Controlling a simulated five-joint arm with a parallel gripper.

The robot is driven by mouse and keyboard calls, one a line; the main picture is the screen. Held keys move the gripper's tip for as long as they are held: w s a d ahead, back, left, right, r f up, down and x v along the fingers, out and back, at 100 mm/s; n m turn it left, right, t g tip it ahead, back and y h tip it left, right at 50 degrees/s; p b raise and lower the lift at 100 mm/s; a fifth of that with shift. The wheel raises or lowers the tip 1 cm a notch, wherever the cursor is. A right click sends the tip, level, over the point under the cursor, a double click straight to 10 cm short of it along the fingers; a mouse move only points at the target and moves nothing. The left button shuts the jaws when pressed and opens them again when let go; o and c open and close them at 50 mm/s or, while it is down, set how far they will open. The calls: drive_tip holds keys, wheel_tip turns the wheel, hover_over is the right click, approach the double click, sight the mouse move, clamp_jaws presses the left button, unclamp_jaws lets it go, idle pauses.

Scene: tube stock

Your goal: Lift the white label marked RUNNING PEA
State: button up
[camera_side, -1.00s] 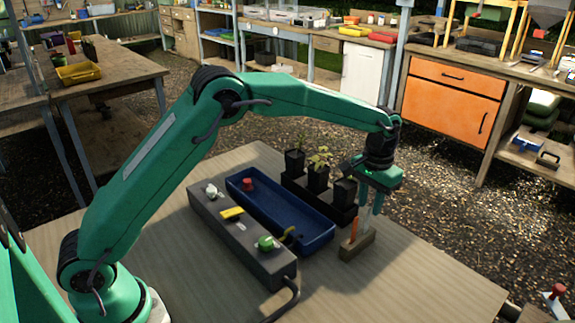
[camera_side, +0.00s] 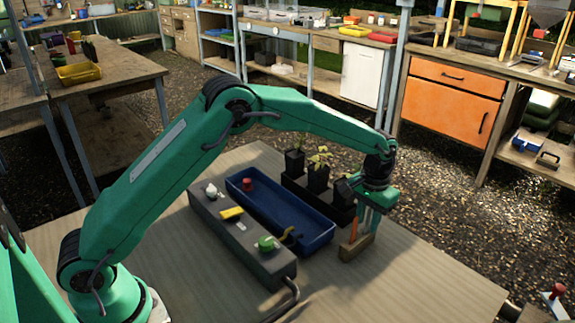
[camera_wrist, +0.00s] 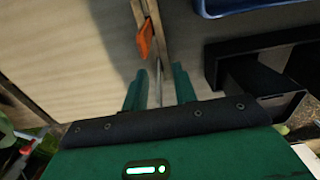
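A small wooden block (camera_side: 352,252) stands on the table to the right of the blue tray. An orange label (camera_side: 354,229) stands upright in it. In the wrist view the block (camera_wrist: 157,22) and the orange label (camera_wrist: 145,38) lie ahead of the fingers. A thin pale label (camera_wrist: 158,84) shows nearly edge-on between the two green fingers. No lettering can be read on it. My gripper (camera_wrist: 159,82) is open, with a gap on each side of the label. In the side view my gripper (camera_side: 369,222) is low over the block, and its fingers mostly hide the pale label.
A black holder with dark pots (camera_side: 343,190) stands close behind my gripper. The blue tray (camera_side: 320,240) holds a red-topped item (camera_side: 247,184). A grey box (camera_side: 245,255) with coloured knobs lies left of it. The table front right (camera_side: 420,290) is clear.

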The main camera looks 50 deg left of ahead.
sight(366, 233)
drive_tip(key=shift+c, duration=0.5)
clamp_jaws()
drive_tip(key=shift+r, duration=0.15)
drive_tip(key=shift+r, duration=0.5)
wheel_tip(366, 233, up, 3)
drive_tip(key=shift+s+d+r, duration=0.1)
drive_tip(key=shift+d+r, duration=0.05)
drive_tip(key=s+d+r, duration=0.6)
drive_tip(key=s+d, duration=0.2)
drive_tip(key=shift+r, duration=0.25)
drive_tip(key=shift+a, duration=0.1)
